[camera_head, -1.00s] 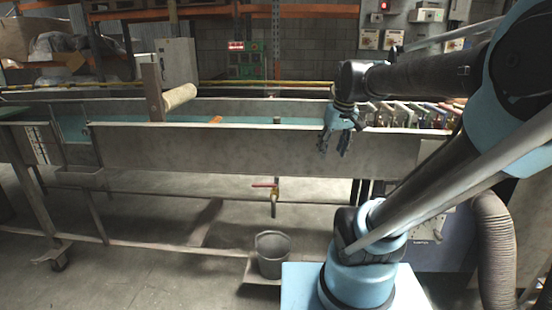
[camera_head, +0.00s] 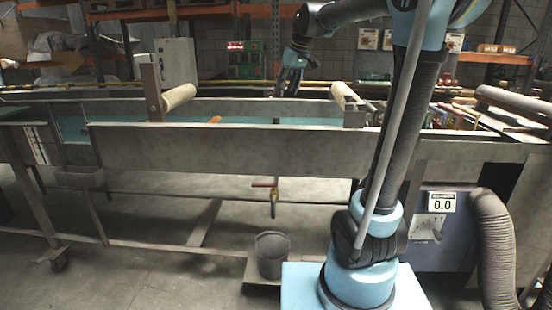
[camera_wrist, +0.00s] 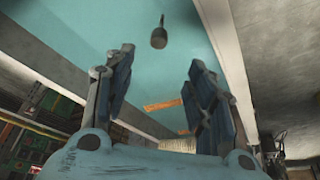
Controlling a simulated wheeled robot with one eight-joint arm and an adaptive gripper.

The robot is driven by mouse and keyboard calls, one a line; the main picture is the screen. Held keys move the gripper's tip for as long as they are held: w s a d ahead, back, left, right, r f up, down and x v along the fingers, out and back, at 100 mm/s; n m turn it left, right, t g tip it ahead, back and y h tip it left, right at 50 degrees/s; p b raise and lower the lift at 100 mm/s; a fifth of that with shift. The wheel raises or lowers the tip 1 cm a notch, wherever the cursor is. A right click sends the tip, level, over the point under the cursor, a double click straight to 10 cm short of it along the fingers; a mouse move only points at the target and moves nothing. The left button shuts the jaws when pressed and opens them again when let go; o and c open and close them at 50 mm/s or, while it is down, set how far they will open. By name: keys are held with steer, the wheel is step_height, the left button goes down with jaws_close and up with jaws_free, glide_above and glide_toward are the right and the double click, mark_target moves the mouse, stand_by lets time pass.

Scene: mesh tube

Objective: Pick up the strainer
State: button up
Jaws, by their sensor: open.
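My gripper (camera_head: 286,86) is above the long trough (camera_head: 180,147), fingers pointing down, apart from its walls. In the wrist view my gripper (camera_wrist: 160,58) is open, with nothing between its two blue-grey fingers. Beyond the fingertips, a small dark rounded thing with a thin stem (camera_wrist: 159,38) shows against the teal trough floor. It may be the strainer, but it is too small to tell for sure. I cannot make it out in the head view.
An orange strip (camera_head: 215,120) shows in the trough; orange pieces (camera_wrist: 165,105) also show in the wrist view. Rollers (camera_head: 179,97) (camera_head: 344,97) cross the trough. A grey bucket (camera_head: 272,255) and a red-handled valve (camera_head: 273,195) are below. The trough wall is an edge near the gripper.

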mark_target(277, 118)
steer(key=x, duration=1.1)
steer(key=shift+f, duration=0.1)
steer(key=shift+w+x, duration=0.1)
steer(key=shift+x, duration=1.25)
steer(key=shift+w+x, duration=0.15)
steer(key=shift+x, duration=1.15)
jaws_close()
